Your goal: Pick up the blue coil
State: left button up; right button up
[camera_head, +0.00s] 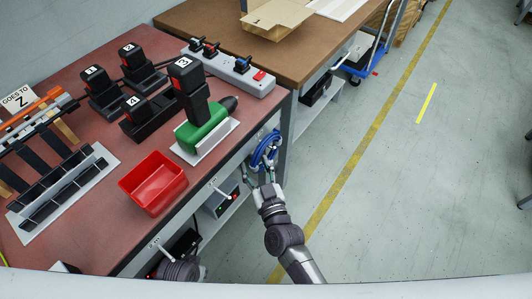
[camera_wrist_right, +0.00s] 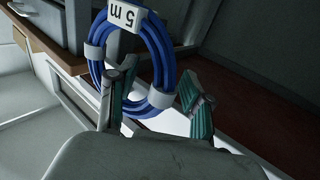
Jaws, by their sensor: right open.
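The blue coil (camera_head: 266,149) hangs at the side of the red-topped workbench (camera_head: 225,165), near its right front corner. In the right wrist view the coil (camera_wrist_right: 161,62) is a ring of blue cable with white bands and a "5 m" label. My right gripper (camera_head: 259,173) is open, just below and in front of the coil. In the wrist view its two fingers stand apart, with the coil's lower part between or just beyond them. I cannot tell whether they touch it. My left arm shows only partly at the bottom edge; its fingers are not seen.
A red bin (camera_head: 153,183) stands near the bench's front edge. A power strip (camera_head: 229,68) lies at the back.

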jog(key=shift+w+a, duration=0.1)
jog(key=shift+w, duration=0.1)
grip_shut()
jog(key=shift+r, duration=0.1)
